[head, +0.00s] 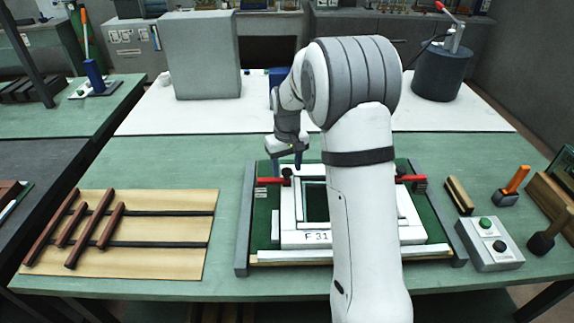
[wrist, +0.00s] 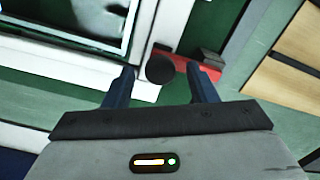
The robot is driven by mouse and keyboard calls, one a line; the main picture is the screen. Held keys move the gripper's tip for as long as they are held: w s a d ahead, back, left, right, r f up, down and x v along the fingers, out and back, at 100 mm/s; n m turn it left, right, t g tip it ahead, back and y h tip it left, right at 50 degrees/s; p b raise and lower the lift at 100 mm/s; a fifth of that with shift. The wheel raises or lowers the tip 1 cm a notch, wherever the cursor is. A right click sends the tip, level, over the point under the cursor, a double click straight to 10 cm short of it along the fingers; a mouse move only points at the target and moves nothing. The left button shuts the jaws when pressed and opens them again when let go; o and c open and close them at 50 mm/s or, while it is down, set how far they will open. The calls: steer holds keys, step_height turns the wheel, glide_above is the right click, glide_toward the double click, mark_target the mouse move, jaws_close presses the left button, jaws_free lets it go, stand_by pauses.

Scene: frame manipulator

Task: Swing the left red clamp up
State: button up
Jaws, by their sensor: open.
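The left red clamp (head: 270,181) lies flat at the left side of the white frame (head: 305,238) on the green fixture board. Its black round tip (head: 287,172) rests over the frame's edge. In the wrist view the red clamp arm (wrist: 188,62) and its black tip (wrist: 160,69) show between and just beyond my fingers. My gripper (head: 287,163) is open above the clamp's tip end. The wrist view shows its two blue fingers (wrist: 165,85) apart with nothing held. The right red clamp (head: 411,179) also lies flat, partly hidden by my arm.
A wooden board with dark red bars (head: 110,232) lies at the left. A grey button box (head: 490,243), a brush (head: 459,195) and an orange-handled tool (head: 512,186) are at the right. A large grey box (head: 200,55) stands behind.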

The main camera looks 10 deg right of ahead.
steer(key=shift+f, duration=0.2)
steer(key=shift+c, duration=0.2)
jaws_close()
stand_by(0.4)
